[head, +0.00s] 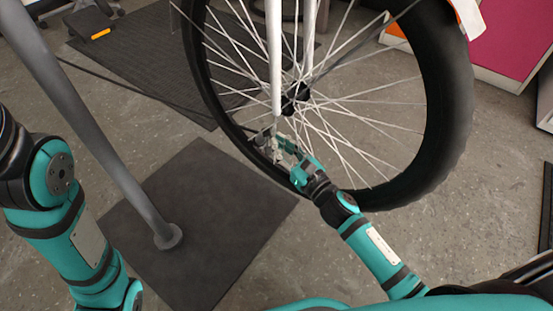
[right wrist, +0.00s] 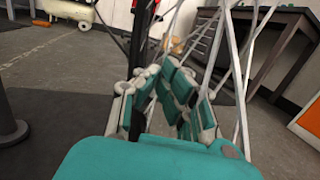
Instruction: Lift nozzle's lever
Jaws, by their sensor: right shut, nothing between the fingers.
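The bicycle wheel (head: 447,110) stands upright in the head view, with a black tyre and thin pale spokes. My right gripper (head: 272,142) is at the lower left part of the wheel, among the spokes near the inner side of the rim. Its fingers are shut with nothing held. In the right wrist view the gripper's teal and white fingers (right wrist: 176,72) lean together close to the spokes (right wrist: 240,70). I cannot make out the nozzle or its lever apart from the fingers. My left arm shows at the left of the head view, but its gripper is out of frame.
A grey post (head: 110,140) rises from a dark floor mat (head: 225,225) left of the wheel. Another dark mat (head: 150,55) lies behind. A pink-fronted cabinet (head: 505,40) stands at the upper right. A dark table (right wrist: 275,45) shows in the wrist view.

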